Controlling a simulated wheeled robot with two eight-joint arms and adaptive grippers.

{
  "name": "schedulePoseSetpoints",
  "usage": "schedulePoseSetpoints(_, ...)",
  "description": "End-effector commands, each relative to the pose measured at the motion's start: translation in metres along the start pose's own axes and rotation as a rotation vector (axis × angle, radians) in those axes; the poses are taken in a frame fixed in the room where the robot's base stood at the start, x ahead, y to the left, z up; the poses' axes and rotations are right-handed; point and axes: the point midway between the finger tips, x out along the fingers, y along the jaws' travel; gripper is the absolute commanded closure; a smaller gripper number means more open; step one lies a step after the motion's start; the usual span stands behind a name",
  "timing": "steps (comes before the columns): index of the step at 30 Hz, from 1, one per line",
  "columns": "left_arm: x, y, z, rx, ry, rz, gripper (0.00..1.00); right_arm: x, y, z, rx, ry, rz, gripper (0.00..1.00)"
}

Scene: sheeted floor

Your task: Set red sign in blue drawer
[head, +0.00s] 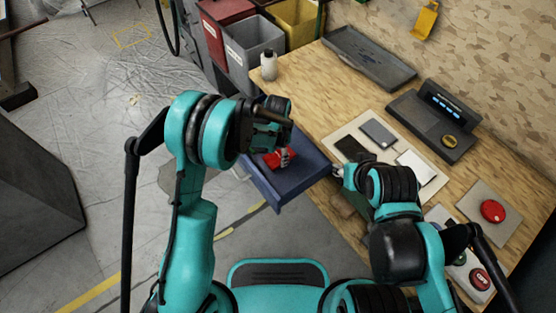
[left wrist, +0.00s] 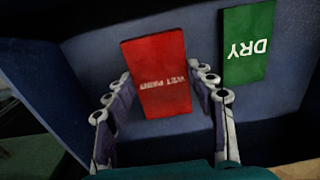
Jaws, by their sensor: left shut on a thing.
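The red sign (head: 274,159) is inside the open blue drawer (head: 290,192) in the head view, partly covered by my left gripper (head: 285,155). In the left wrist view the red sign (left wrist: 157,72) has pale lettering and lies between the two fingers of my left gripper (left wrist: 165,95), which is shut on it. A green sign marked DRY (left wrist: 246,46) lies to its right in the drawer (left wrist: 90,45). Whether the red sign touches the drawer floor is unclear. My right gripper (head: 340,174) is at the table edge right of the drawer, its fingers too small to read.
The wooden table (head: 330,105) holds a white bottle (head: 268,65), a dark tray (head: 368,58), a dark device (head: 432,120), flat cards on a pale board (head: 345,130) and a red button (head: 493,211). Bins (head: 252,44) stand behind. Open floor (head: 95,110) lies at left.

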Motion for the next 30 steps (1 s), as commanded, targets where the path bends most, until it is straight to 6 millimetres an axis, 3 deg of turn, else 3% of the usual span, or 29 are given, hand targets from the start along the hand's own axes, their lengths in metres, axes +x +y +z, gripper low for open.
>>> schedulePoseSetpoints(7,0.034,0.000,0.000,-0.001,0.000,0.000,0.69,0.013,0.000,0.009,0.000,0.000,0.000,0.60)
schedulePoseSetpoints(18,0.037,0.000,0.000,-0.002,0.000,0.000,0.69,0.015,0.000,0.011,0.000,0.000,0.000,0.60)
schedulePoseSetpoints(19,0.038,0.000,0.000,-0.002,0.000,0.000,0.42,0.015,0.000,0.011,0.000,0.000,0.000,0.60)
schedulePoseSetpoints(21,0.036,0.000,0.000,-0.002,0.000,0.000,0.24,0.014,0.000,0.010,0.000,0.000,0.000,0.60)
schedulePoseSetpoints(30,0.036,0.000,0.000,-0.002,0.000,0.000,0.24,0.014,0.000,0.010,0.000,0.000,0.000,0.60)
